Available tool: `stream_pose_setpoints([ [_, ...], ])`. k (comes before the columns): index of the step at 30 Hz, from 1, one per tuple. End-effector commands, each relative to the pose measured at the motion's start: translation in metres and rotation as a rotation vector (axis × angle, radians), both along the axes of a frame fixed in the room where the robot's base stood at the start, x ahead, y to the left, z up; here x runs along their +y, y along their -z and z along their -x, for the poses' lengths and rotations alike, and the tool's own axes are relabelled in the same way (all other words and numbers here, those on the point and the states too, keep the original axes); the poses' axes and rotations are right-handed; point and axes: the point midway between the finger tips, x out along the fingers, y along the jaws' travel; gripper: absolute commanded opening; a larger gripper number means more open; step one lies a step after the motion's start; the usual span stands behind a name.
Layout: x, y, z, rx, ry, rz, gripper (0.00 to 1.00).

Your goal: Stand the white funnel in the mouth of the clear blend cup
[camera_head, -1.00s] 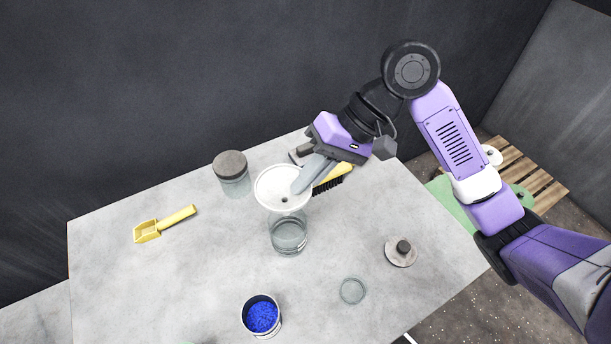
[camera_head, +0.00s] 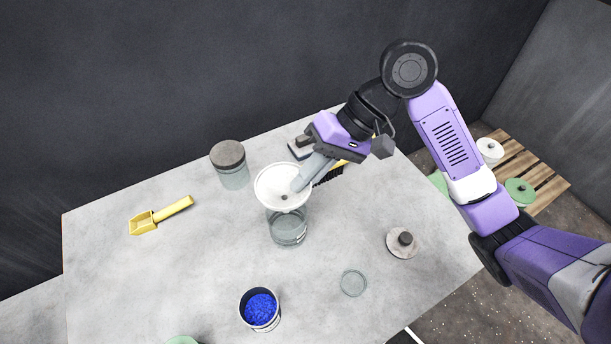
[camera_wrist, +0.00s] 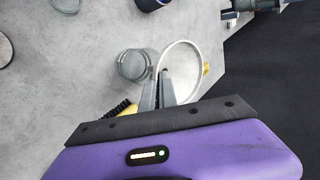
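The white funnel (camera_head: 275,182) is held by its rim in my gripper (camera_head: 299,184), wide mouth up. My gripper's two fingers are shut on the rim at its right side. The clear blend cup (camera_head: 288,229) stands upright on the table, and the funnel hides its mouth in the head view. In the wrist view the cup (camera_wrist: 131,67) shows beside the funnel (camera_wrist: 186,58), partly overlapped by it, with my fingers (camera_wrist: 161,80) at the funnel's edge. The funnel's spout is hidden, so I cannot tell whether it is inside the cup.
A grey-lidded jar (camera_head: 231,168) stands behind left. A yellow scoop (camera_head: 160,216) lies at the left. A cup of blue granules (camera_head: 260,309), a clear disc (camera_head: 353,283) and a knobbed lid (camera_head: 402,243) are in front. A brush (camera_head: 333,171) lies beneath my gripper.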

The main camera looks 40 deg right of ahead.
Motion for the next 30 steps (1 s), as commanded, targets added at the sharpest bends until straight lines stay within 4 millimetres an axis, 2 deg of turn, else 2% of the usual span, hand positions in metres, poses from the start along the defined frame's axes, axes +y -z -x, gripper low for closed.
stream_pose_setpoints([
  [30,0.0,0.024,0.0,0.001,0.0,0.0,0.0],
])
